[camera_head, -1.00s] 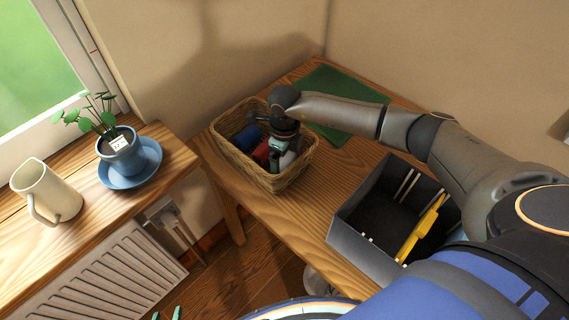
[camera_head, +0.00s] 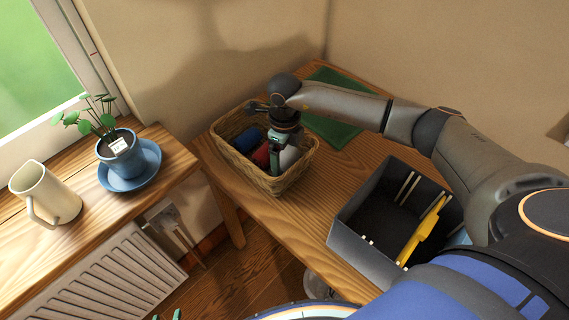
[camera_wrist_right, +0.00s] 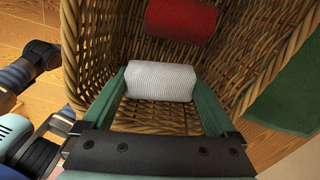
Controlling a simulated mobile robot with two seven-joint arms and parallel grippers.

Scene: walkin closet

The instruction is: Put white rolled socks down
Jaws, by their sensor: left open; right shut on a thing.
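My right gripper (camera_head: 276,160) points down into the wicker basket (camera_head: 268,184) on the wooden table. It is shut on the white rolled socks (camera_head: 290,157). In the right wrist view the white socks (camera_wrist_right: 160,81) lie crosswise between the two green fingers, inside the basket walls. I cannot tell whether they touch the basket floor. My left gripper (camera_head: 167,316) is open at the bottom edge of the head view, with only its green fingertips showing, away from the basket.
Red rolled socks (camera_wrist_right: 181,18) and a blue roll (camera_head: 247,139) also lie in the basket. A dark grey open box (camera_head: 346,240) holding a yellow item (camera_head: 420,232) stands to the right. A green mat (camera_head: 335,128) lies behind. A potted plant (camera_head: 121,157) and jug (camera_head: 47,194) stand left.

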